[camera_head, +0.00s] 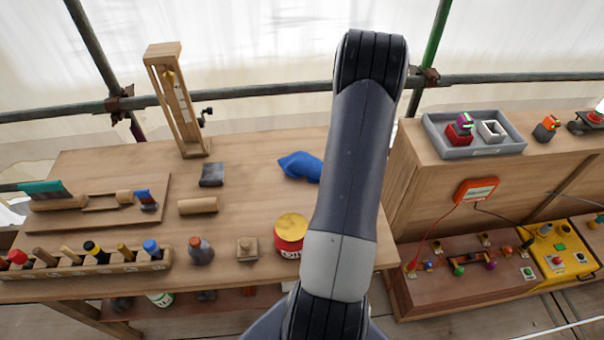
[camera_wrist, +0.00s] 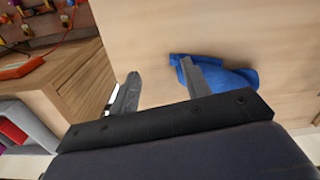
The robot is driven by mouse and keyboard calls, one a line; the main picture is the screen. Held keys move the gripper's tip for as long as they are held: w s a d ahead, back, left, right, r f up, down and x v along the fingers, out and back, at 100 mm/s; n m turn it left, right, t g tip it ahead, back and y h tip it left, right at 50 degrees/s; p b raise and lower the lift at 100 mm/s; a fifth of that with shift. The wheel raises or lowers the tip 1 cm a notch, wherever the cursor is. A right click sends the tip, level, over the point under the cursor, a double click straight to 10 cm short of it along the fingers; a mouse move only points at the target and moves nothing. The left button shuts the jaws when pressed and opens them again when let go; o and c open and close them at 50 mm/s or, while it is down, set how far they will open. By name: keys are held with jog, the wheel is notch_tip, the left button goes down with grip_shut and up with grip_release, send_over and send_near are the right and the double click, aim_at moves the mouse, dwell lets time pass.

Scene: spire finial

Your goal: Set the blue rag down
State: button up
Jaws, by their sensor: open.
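The blue rag (camera_head: 299,166) lies crumpled on the wooden workbench top (camera_head: 250,190), just left of my arm in the head view. My arm hides its right part. In the wrist view the rag (camera_wrist: 236,80) lies behind and to the right of one finger, which overlaps part of it. My gripper (camera_wrist: 158,82) is open with bare tabletop showing between its fingers. The rag is not between them. I cannot tell whether the finger touches the rag. The gripper itself is hidden behind my arm in the head view.
A red tin (camera_head: 290,234), a dark block (camera_head: 212,175) and a wooden cylinder (camera_head: 198,206) stand or lie near the rag. A wooden frame with a crank (camera_head: 180,100) rises at the back. A grey tray (camera_head: 474,134) sits on the right-hand bench.

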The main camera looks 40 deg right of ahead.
jog(key=shift+s+d+r, duration=0.1)
jog(key=shift+s+r, duration=0.1)
jog(key=shift+r, duration=0.3)
jog(key=shift+s+d+r, duration=0.1)
jog(key=shift+s+r, duration=0.05)
jog(key=shift+r, duration=0.3)
jog(key=shift+w+a, duration=0.1)
jog(key=shift+w, duration=0.15)
jog(key=c, duration=0.3)
jog(key=w+a, duration=0.1)
jog(key=w, duration=0.4)
jog(key=w+a+f, duration=0.1)
jog(key=w, duration=0.4)
jog(key=w+a+f, duration=0.1)
jog(key=w+a, duration=0.1)
jog(key=w, duration=0.3)
jog(key=shift+w+a, duration=0.1)
jog(key=shift+w, duration=0.25)
grip_shut()
jog(key=shift+w+f, duration=0.15)
jog(key=shift+f, duration=1.25)
jog(key=shift+f, duration=0.1)
notch_tip(320, 180, down, 6)
jog(key=b, duration=0.5)
jog(key=shift+r, duration=0.25)
